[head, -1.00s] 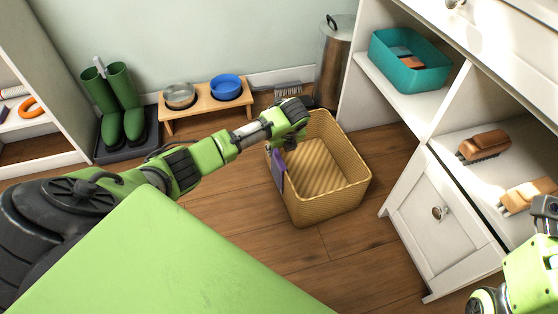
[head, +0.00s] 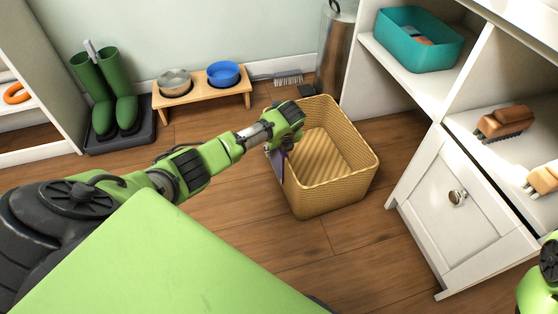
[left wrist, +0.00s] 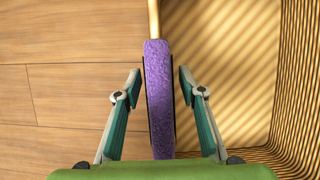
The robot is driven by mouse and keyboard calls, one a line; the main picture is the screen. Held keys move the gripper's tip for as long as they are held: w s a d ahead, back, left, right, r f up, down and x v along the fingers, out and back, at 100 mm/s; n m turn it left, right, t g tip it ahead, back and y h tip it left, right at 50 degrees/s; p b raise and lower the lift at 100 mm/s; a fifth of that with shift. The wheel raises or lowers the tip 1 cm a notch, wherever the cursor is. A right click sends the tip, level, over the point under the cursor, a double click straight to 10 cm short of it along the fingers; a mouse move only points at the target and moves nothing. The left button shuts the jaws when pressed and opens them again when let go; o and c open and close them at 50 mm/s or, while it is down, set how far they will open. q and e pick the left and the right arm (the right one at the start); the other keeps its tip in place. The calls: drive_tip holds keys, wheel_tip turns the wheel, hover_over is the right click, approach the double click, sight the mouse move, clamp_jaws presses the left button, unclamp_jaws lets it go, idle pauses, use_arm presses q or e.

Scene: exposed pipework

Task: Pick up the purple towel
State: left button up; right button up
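The purple towel (left wrist: 158,95) hangs over the left rim of the woven basket (head: 345,185). In the left wrist view it stands as a narrow upright strip between the two fingers of my left gripper (left wrist: 155,95). The fingers are open, one on each side, with a gap to the towel on both sides. In the head view my left gripper (head: 283,143) is above the basket's left rim and hides most of the towel (head: 279,167). My right arm shows only in part at the lower right edge, and its fingers are out of the picture.
The basket is empty inside. A white cabinet (head: 440,190) with a teal bin (head: 420,50) stands to the right. Green boots (head: 108,85) on a tray and a wooden bowl stand (head: 205,97) are along the wall. The wooden floor in front of the basket is clear.

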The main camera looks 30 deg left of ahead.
use_arm(q)
drive_tip(key=shift+w+a+f, duration=0.1)
drive_tip(key=shift+w+f, duration=0.05)
drive_tip(key=shift+f, duration=0.15)
drive_tip(key=shift+f, duration=0.25)
idle(0.4)
clamp_jaws()
